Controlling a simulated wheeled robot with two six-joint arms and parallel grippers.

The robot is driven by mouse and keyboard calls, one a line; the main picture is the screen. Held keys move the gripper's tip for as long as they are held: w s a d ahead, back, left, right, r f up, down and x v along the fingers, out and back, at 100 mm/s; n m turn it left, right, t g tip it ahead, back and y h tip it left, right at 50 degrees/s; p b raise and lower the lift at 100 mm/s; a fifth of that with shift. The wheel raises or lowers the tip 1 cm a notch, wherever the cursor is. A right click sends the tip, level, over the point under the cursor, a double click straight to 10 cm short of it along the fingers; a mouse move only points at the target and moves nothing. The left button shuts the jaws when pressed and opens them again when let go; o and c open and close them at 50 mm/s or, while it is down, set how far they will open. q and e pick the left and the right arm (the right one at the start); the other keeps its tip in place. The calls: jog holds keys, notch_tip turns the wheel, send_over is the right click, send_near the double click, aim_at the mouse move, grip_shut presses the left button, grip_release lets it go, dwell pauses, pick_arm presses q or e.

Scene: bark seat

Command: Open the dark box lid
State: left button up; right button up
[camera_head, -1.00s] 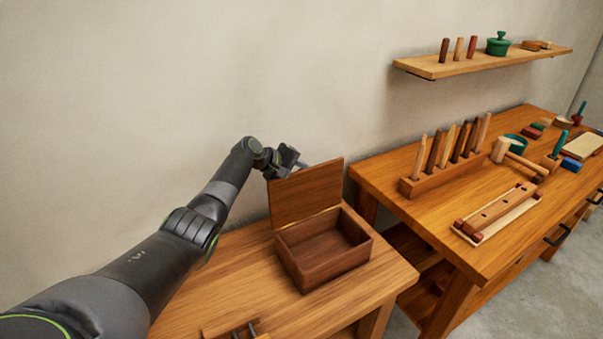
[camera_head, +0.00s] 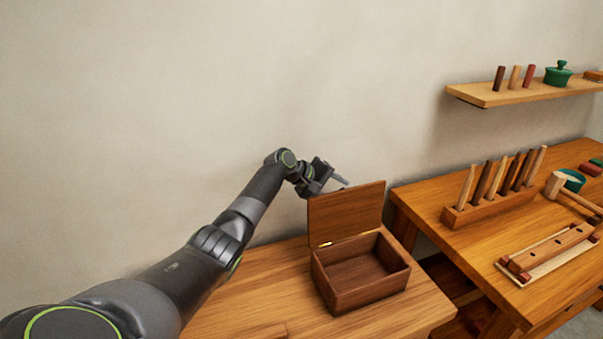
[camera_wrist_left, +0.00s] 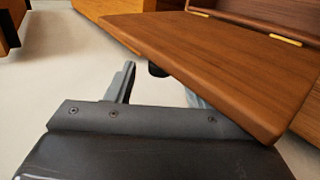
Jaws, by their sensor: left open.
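The dark wooden box (camera_head: 362,291) sits on the near wooden table with its inside showing empty. Its lid (camera_head: 345,213) stands upright at the back edge, hinged open. My left gripper (camera_head: 338,182) is behind the top left edge of the lid, open, with part of it hidden by the lid. In the left wrist view the lid (camera_wrist_left: 215,60) spans the upper right, with brass hinges (camera_wrist_left: 284,40) behind it, and covers part of the fingers. I cannot tell whether the gripper touches the lid. My right gripper is not in view.
The near table (camera_head: 245,292) is clear left of the box. A second workbench (camera_head: 435,205) on the right holds a peg rack (camera_head: 490,207), a mallet (camera_head: 556,184) and a slotted block (camera_head: 550,250). A wall shelf (camera_head: 520,92) hangs above. The wall is close behind my gripper.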

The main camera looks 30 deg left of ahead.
pick_arm(q)
jog(key=b+v, duration=0.1)
jog(key=v, duration=1.3)
jog(key=shift+b, duration=0.4)
jog(key=shift+c, duration=0.3)
